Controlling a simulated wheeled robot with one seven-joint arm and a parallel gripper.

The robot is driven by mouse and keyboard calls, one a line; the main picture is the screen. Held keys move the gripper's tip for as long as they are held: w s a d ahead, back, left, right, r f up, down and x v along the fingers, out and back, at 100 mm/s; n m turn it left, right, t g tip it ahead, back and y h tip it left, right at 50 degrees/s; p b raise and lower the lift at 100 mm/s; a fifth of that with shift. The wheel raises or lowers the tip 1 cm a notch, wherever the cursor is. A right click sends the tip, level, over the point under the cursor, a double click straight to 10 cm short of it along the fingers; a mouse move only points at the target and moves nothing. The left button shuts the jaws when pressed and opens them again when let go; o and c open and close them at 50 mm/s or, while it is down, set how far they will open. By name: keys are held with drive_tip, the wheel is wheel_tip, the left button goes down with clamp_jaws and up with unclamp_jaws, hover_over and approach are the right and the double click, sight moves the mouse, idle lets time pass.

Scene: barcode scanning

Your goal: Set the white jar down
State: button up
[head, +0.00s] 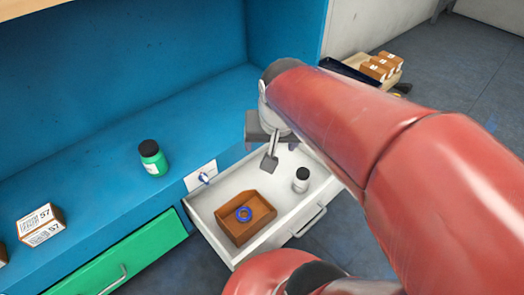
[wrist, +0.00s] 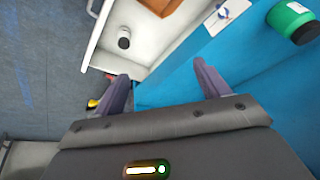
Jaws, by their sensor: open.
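The white jar (head: 301,180) with a dark lid stands upright in the open white drawer (head: 222,247), near its right side. It also shows in the wrist view (wrist: 124,39), beyond my gripper's fingers and apart from them. My gripper (head: 270,163) is above the drawer's back edge, left of the jar in the head view. In the wrist view the two fingers of my gripper (wrist: 165,85) are spread wide with nothing between them.
A brown tray (head: 262,230) with a blue ring (head: 243,214) lies in the drawer. A green jar (head: 152,158) and a white-and-brown box (head: 41,225) stand on the blue shelf. A green drawer (head: 140,257) is beside the open one. Small boxes (head: 378,66) lie at the back right.

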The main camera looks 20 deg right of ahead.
drive_tip(key=s+a+r+n+t, duration=0.1)
drive_tip(key=s+a+n, duration=0.2)
drive_tip(key=s, duration=0.4)
drive_tip(key=shift+a+r+n+y, duration=0.3)
drive_tip(key=shift+r+n+y, duration=0.1)
drive_tip(key=shift+n, duration=0.1)
drive_tip(key=shift+r, duration=0.1)
wheel_tip(320, 180, up, 9)
drive_tip(key=p, duration=0.9)
drive_tip(key=shift+r, duration=0.15)
